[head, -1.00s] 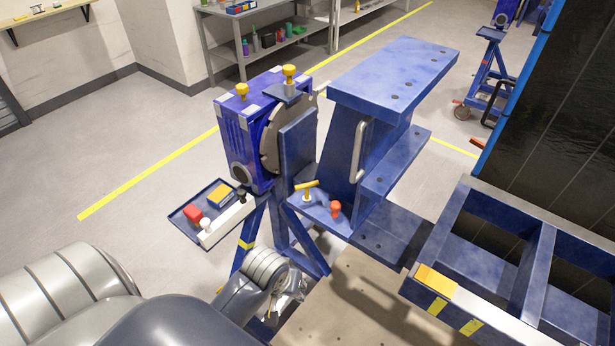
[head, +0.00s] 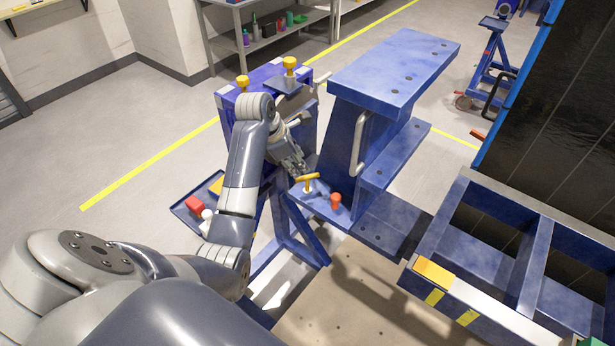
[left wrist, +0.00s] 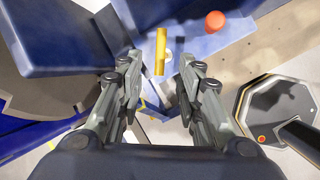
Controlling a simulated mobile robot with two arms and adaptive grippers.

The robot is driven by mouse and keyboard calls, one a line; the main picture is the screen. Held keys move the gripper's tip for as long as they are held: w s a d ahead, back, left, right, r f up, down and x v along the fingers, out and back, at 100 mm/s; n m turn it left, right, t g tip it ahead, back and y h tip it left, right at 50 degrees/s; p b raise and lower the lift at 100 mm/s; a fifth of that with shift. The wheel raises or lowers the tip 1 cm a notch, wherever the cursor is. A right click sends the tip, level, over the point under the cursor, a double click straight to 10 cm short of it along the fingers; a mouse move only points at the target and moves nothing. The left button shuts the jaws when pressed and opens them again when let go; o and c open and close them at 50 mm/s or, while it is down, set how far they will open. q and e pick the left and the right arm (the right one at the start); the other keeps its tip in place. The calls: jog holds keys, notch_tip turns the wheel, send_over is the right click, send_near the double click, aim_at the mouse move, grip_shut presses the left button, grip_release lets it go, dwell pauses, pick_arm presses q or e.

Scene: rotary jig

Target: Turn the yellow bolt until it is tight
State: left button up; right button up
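The yellow bolt (head: 310,180) has a T-shaped handle and stands upright on the blue plate (head: 312,201) of the jig. In the left wrist view, its yellow bar (left wrist: 161,50) lies ahead of the fingertips, lined up with the gap between them. My left gripper (head: 297,166) is just left of the bolt and close to it. Its fingers (left wrist: 160,70) are apart with nothing between them; I cannot make out any contact with the bar. My right gripper is in neither view.
A red knob (head: 335,201) stands right beside the bolt, also visible in the left wrist view (left wrist: 215,21). The blue bracket with a grey handle (head: 359,143) rises behind it. Two yellow knobs (head: 290,64) top the blue housing. A small tray (head: 184,208) sits partly behind my arm.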

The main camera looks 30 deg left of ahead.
aim_at(307, 176)
pick_arm(q)
jog(key=p+x, duration=0.2)
jog(key=x, duration=0.8)
jog(key=shift+w+f, duration=0.1)
jog(key=shift+f, duration=0.1)
grip_shut()
